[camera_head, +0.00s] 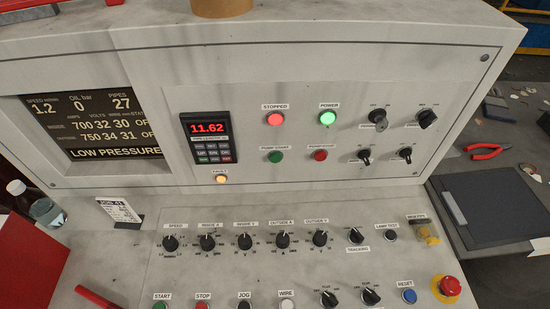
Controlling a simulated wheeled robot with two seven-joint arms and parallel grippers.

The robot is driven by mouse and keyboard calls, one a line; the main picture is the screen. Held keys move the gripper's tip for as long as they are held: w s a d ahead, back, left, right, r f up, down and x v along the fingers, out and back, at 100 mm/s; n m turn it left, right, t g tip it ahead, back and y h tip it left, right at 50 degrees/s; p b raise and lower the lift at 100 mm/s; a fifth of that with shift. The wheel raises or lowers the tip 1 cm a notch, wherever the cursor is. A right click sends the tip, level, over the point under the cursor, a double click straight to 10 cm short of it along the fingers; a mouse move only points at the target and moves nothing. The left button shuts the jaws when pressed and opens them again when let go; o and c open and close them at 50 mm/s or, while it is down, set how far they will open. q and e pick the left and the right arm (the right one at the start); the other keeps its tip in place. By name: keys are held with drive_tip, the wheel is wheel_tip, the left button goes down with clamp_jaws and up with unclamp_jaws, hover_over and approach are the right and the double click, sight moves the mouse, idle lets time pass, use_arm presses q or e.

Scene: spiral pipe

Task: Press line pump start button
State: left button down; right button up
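The green button (275,156) sits on the upright face of the console, under a small label that seems to read PUMP START. A red button (320,155) with a PUMP STOP-like label is just to its right. Above them a red lamp (275,119) marked STOPPED and a green lamp (327,118) marked POWER are lit. Another green button (160,306), marked START, is at the bottom edge on the sloping desk, partly cut off. Neither of my grippers is in view, and nothing covers the pump buttons.
A dark screen (90,127) shows LOW PRESSURE, and an amber FAULT lamp (221,179) glows below the keypad (207,138). Rows of black knobs (283,241) and a red mushroom button (449,287) stand on the desk. A bottle (45,212) and card (118,211) stand left.

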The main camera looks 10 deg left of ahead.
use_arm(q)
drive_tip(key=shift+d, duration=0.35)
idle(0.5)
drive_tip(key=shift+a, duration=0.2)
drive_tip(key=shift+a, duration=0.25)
